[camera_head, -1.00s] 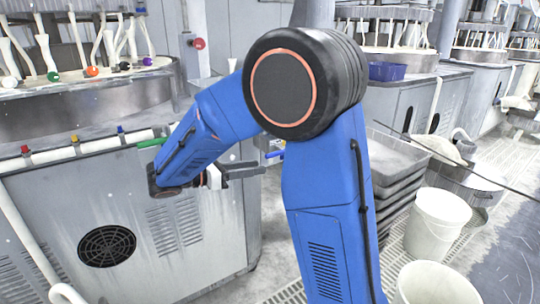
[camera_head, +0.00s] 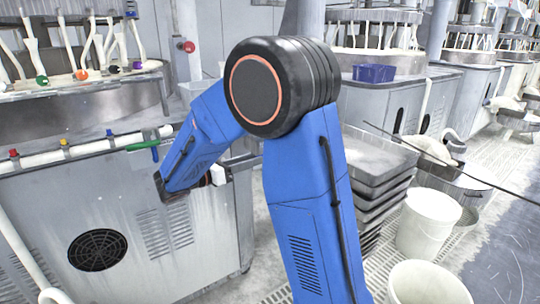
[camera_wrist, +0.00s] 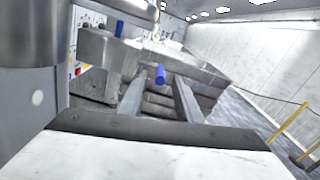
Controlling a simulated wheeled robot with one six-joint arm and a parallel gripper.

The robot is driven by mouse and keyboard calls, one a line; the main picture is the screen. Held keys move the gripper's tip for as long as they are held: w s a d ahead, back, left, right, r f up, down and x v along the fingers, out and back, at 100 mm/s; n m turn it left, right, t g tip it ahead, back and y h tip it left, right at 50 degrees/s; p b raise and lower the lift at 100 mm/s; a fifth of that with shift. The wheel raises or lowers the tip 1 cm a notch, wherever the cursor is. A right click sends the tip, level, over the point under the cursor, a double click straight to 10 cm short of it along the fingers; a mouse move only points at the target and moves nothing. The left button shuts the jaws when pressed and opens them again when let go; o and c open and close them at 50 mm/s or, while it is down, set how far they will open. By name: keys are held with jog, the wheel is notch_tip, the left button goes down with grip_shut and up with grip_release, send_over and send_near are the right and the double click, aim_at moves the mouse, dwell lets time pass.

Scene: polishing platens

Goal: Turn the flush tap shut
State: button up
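A blue handle (camera_wrist: 160,73) shows in the wrist view just beyond and between my fingertips. It looks like the tap's lever, and I cannot tell whether it touches them. My gripper (camera_wrist: 160,84) has its two grey fingers apart with nothing clamped between them. In the head view my gripper (camera_head: 242,164) is by the right end of the grey machine cabinet, partly hidden by my arm. A green lever (camera_head: 141,146) sits near the end of the white pipe (camera_head: 92,149) on that cabinet.
Red, yellow and blue knobs stand along the white pipe. A stack of grey trays (camera_head: 372,165) and white buckets (camera_head: 428,221) stand right of my arm. A blue bin (camera_head: 374,73) sits behind. A thin dark rod crosses the right side.

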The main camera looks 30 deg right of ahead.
jog(key=shift+w+d, duration=0.15)
jog(key=shift+d, duration=3.85)
grip_shut()
